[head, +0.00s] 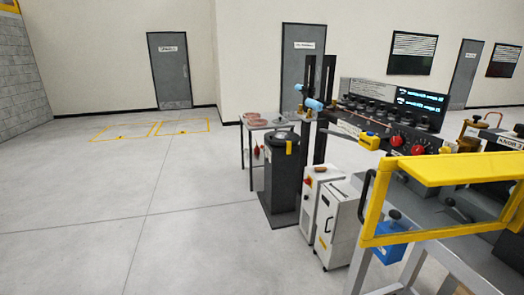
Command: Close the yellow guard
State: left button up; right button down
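The yellow guard (374,212) is a frame with a yellow top panel, at the right over a grey machine bench. Through the frame I see the bench top and a small black lever (394,215). I cannot tell for sure from this angle whether the guard is open or shut. Neither of my grippers is in view.
White cabinets (338,225) and a black drum (282,172) stand left of the bench. A blue box (391,246) is under the guard's lower bar. A control panel (410,108) with red knobs is behind. The floor at left is clear, with yellow markings (180,127).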

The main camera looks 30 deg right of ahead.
aim_at(438, 169)
jog(key=i+z, duration=0.45)
jog(key=i+j+z, duration=0.3)
jog(key=i+z, duration=0.3)
jog(key=z, duration=0.35)
jog(key=i+z, duration=0.2)
jog(key=z, duration=0.3)
jog(key=i+z, duration=0.15)
jog(key=z, duration=0.35)
jog(key=i+j+z, duration=0.1)
jog(key=z, duration=0.35)
jog(key=i+j+z, duration=0.1)
jog(key=j+z, duration=0.2)
jog(key=z, duration=0.2)
jog(key=i+j+z, duration=0.1)
jog(key=z, duration=0.4)
jog(key=i+j+z, duration=0.15)
jog(key=z, duration=0.15)
jog(key=i+j+z, duration=0.1)
jog(key=j+z, duration=0.15)
jog(key=j, duration=0.15)
